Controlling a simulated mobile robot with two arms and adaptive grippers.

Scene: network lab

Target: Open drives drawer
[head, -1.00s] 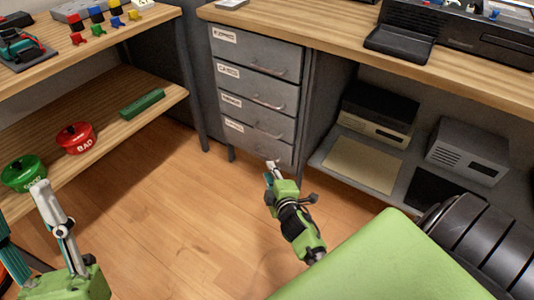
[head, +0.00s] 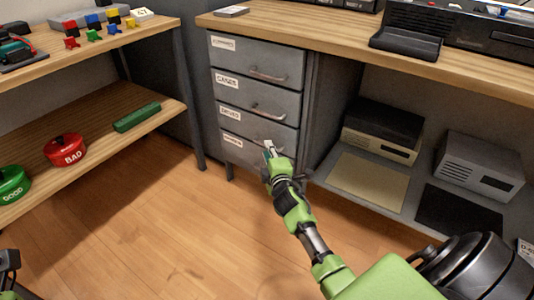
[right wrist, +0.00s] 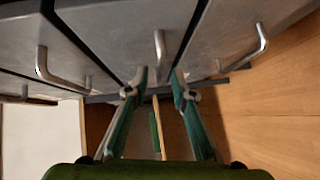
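A grey cabinet stack under the bench holds several labelled drawers. The drives drawer (head: 257,123), third from the top, looks closed; its label (head: 229,114) is small but seems to read DRIVES. My right gripper (head: 269,150) is in front of its handle and partly hides it. In the right wrist view, the right gripper (right wrist: 161,75) is open, its fingertips on either side of the near end of a bar handle (right wrist: 160,45). I cannot tell whether they touch it.
The cables drawer (head: 255,95) above looks closed. A wooden shelf (head: 90,145) at left carries a red BAD pot (head: 66,151) and a green GOOD pot (head: 10,184). The floor (head: 150,230) in front is clear.

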